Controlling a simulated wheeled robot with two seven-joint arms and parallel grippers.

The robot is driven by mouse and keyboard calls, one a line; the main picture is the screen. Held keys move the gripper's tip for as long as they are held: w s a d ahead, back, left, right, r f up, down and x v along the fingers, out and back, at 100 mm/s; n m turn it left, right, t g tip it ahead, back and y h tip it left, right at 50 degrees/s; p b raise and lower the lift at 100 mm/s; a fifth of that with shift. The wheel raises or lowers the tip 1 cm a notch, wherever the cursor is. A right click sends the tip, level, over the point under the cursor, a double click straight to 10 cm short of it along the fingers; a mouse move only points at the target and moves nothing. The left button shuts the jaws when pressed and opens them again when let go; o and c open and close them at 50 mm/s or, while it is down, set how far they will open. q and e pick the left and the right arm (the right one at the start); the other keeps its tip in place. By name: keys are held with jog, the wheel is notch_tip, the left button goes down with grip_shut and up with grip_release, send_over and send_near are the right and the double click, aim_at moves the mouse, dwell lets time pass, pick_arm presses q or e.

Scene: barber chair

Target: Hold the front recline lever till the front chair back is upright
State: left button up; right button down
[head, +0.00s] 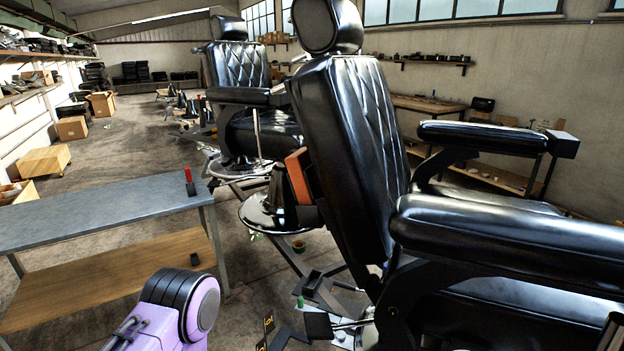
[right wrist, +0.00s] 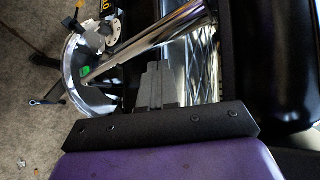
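The front barber chair is black, and its tufted back (head: 352,150) leans slightly in the head view. A short dark paddle on a thin rod, which may be the front recline lever (head: 318,325), shows low beside the seat. In the right wrist view, my right gripper (right wrist: 162,85) shows as grey stepped fingers close together at the middle of a black bar. A chrome rod (right wrist: 150,42) passes beyond them. I cannot tell whether they grip anything. The purple link of my left arm (head: 175,310) shows at the bottom of the head view, but its gripper cannot be made out.
The front chair's padded armrests (head: 500,235) fill the right side. A second black chair (head: 240,75) stands behind. A grey-topped bench (head: 100,208) stands at the left, with a small red-and-black item (head: 190,182) on it. Small parts lie on the floor near the chairs.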

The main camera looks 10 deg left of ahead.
jog(key=shift+a, duration=0.1)
jog(key=shift+w+a+f+b, duration=0.15)
jog(key=shift+a+b, duration=0.55)
jog(key=shift+a, duration=0.05)
jog(key=shift+w+a+f+b, duration=0.1)
jog(key=shift+a+f+b, duration=0.1)
jog(key=shift+a+b, duration=0.35)
jog(key=shift+w+a+f+b, duration=0.1)
jog(key=shift+a+f+b, duration=0.05)
jog(key=shift+a+b, duration=0.35)
jog(key=d, duration=0.1)
jog(key=d+b, duration=0.1)
jog(key=d+r+b, duration=0.1)
jog(key=d, duration=0.1)
jog(key=shift+s, duration=0.35)
